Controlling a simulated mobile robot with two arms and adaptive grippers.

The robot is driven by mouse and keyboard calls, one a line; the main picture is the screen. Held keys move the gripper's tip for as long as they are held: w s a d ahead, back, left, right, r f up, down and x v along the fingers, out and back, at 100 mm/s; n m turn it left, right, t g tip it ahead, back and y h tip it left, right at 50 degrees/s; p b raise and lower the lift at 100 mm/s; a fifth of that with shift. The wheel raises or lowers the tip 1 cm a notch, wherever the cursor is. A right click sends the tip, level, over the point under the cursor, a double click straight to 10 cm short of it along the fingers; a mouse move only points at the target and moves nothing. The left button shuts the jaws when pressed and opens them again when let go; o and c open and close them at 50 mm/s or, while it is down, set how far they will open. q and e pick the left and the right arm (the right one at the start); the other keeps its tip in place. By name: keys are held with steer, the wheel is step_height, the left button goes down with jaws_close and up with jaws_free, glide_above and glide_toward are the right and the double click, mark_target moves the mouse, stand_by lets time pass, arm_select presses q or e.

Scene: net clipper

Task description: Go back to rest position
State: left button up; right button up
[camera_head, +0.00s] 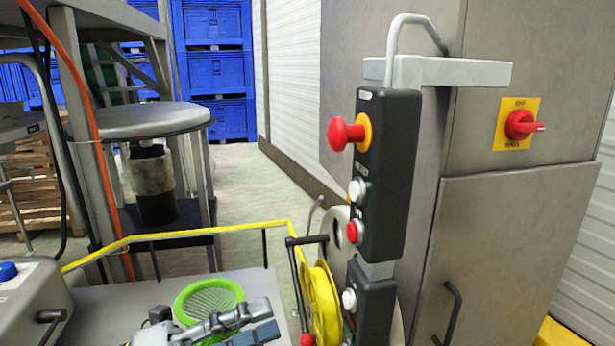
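My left gripper (250,324) is at the bottom of the head view, with its fingers pointing right. The frame edge cuts off part of it, and whether its fingers are open or shut cannot be told. It is in front of a green round mesh piece (209,297) and hides its lower part. Whether they touch cannot be told. A yellow band (190,234) runs across to a yellow reel (322,303) on the machine. My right gripper is not in view.
A grey control box (30,303) with a blue button is at the lower left. A black button panel (387,175) with a red knob stands before the steel cabinet (510,240). A round steel table (150,121) and blue crates (215,70) are behind. The floor between is clear.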

arm_select(q)
steer(key=w+a+f+n+t+y, duration=0.1)
steer(key=w+a+n+t+y, duration=0.2)
steer(key=a+n+t+y, duration=0.65)
steer(key=w+a+n+t+y, duration=0.35)
steer(key=n+t, duration=0.35)
steer(key=n, duration=0.7)
steer(key=s+a+f+n+g+y, duration=0.1)
steer(key=a+f+n+g+y, duration=0.25)
steer(key=f, duration=0.55)
steer(key=s+a+f+n+g+y, duration=0.1)
steer(key=a+f+n+g+y, duration=0.3)
steer(key=f, duration=0.5)
steer(key=s+d+f+n+g+h, duration=0.1)
steer(key=s+d+f+g, duration=0.2)
steer(key=s+f+g, duration=0.5)
steer(key=s+d+f+g+h, duration=0.1)
steer(key=s+d+f+g, duration=0.3)
steer(key=s+f, duration=0.7)
step_height(320, 180, down, 22)
steer(key=g+p, duration=0.1)
steer(key=s+a+f+g+p, duration=0.1)
steer(key=s+a+f, duration=0.2)
steer(key=s+f, duration=1.3)
steer(key=shift+s+f, duration=0.25)
steer(key=shift+s, duration=0.45)
